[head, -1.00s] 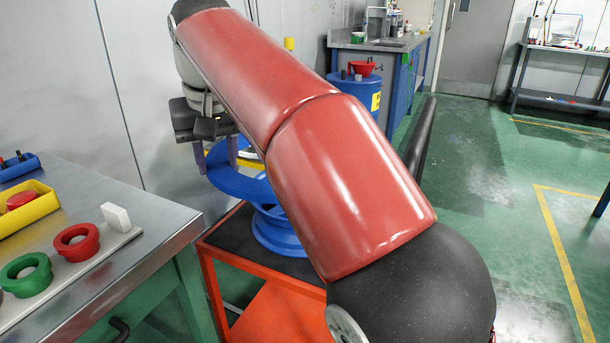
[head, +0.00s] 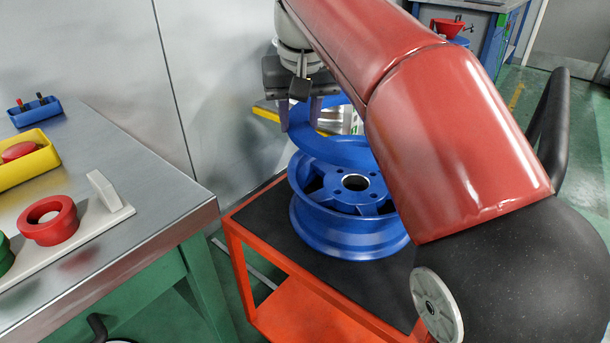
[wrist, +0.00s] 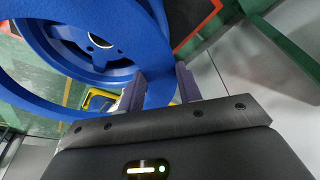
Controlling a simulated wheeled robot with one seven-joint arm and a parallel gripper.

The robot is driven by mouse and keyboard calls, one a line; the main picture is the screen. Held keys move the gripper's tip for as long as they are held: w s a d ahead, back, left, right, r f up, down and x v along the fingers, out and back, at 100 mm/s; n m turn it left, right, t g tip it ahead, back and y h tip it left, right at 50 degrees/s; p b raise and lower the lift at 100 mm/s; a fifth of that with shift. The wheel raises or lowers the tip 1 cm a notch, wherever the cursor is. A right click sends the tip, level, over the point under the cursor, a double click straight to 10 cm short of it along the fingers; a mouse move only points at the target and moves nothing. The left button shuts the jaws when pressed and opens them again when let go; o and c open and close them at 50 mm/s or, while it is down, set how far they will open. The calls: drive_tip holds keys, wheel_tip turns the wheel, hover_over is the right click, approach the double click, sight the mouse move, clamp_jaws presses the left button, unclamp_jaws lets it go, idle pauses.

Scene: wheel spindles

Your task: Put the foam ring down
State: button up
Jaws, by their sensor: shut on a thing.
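The foam ring is a flat blue ring (head: 335,150). My gripper (head: 300,126) is shut on its rim at the left, with one finger on each side. In the wrist view the ring (wrist: 162,40) passes between the fingers of my gripper (wrist: 158,78). The ring hangs roughly level above a blue wheel (head: 335,222), which lies flat with its hub and bolt holes facing up. The ring looks apart from the wheel in the head view, set a little towards the back. The wheel (wrist: 100,62) shows through the ring's opening in the wrist view. My red arm hides the ring's right part.
The wheel rests on the black top (head: 262,226) of an orange cart (head: 240,262). A steel bench (head: 150,200) at left holds a red ring-shaped piece (head: 48,221) on a pale board and a yellow bin (head: 25,172). A grey wall stands behind.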

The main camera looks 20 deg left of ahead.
wheel_tip(320, 180, down, 10)
drive_tip(key=shift+r+b, duration=0.1)
drive_tip(key=shift+b, duration=1.05)
drive_tip(key=shift+c, duration=0.4)
drive_tip(key=o, duration=1.1)
drive_tip(key=shift+c, duration=0.2)
drive_tip(key=p+v, duration=0.3)
drive_tip(key=v, duration=0.9)
